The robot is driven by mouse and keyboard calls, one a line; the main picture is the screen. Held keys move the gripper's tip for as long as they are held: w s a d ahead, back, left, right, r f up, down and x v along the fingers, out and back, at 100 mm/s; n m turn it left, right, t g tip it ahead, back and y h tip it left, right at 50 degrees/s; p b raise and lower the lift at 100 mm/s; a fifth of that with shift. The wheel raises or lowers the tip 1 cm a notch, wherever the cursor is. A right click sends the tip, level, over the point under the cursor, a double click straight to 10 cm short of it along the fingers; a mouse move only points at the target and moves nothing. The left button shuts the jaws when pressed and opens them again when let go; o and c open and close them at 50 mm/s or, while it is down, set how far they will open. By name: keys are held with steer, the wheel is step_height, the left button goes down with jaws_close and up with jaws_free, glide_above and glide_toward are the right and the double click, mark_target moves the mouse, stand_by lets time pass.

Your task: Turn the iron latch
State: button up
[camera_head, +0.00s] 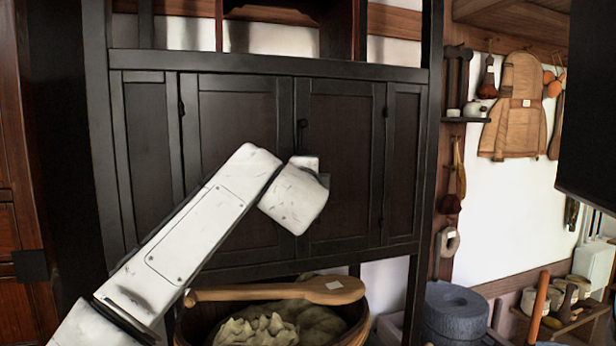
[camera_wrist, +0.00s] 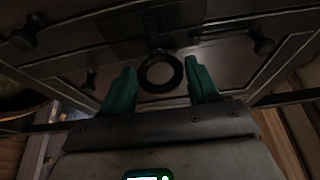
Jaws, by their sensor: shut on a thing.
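The iron latch, seen as a dark ring (camera_wrist: 160,72), sits on the dark cabinet front in the wrist view. My gripper (camera_wrist: 160,86) has its two green fingers on either side of the ring and is shut on it. In the head view my white arm reaches up to the cabinet doors (camera_head: 240,130). Its end hides the fingers and the ring there. The doors look closed.
Small dark knobs (camera_wrist: 262,42) stick out on the cabinet in the wrist view. Below the cabinet a wooden tub (camera_head: 358,328) holds pale lumps, with a wooden paddle (camera_head: 240,293) across it. A grey millstone (camera_head: 453,312) stands to the right.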

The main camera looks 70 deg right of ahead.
steer(key=o, duration=1)
steer(key=shift+c, duration=0.2)
steer(key=b+v, duration=0.2)
steer(key=v, duration=0.8)
steer(key=shift+a, duration=0.35)
